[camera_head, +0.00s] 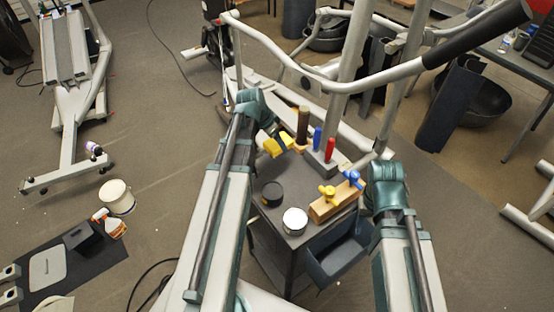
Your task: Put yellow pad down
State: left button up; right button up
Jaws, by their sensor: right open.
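The yellow pad (272,148) shows as two yellow patches at the end of my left arm, with a dark finger between them. My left gripper (279,138) appears shut on it, above the back left part of the dark cart top. The gap under the pad is hard to judge. My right gripper (366,187) is open beside the right end of a wooden block, mostly hidden by its own wrist. I see nothing held in it.
The cart top (268,218) holds a black round container (272,193), a white-topped can (295,221), and a wooden block (334,204) with yellow and blue knobs. Behind stand blue and red handles (330,150) and a brown cylinder (303,124). Elliptical frame bars (345,80) rise behind the cart.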

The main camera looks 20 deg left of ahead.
aim_at(271, 145)
pick_arm(q)
jog(key=shift+f+b, duration=3.25)
jog(key=shift+f, duration=0.6)
jog(key=shift+r, duration=0.15)
jog(key=o, duration=1.1)
jog(key=shift+c, duration=0.2)
jog(key=shift+f, duration=0.2)
jog(key=p+v, duration=1.1)
jog(key=v, duration=0.2)
jog(key=shift+d+p, duration=0.1)
jog(key=shift+p, duration=0.3)
jog(key=shift+s+r+p, duration=0.2)
jog(key=shift+r+p, duration=0.15)
jog(key=shift+p, duration=0.1)
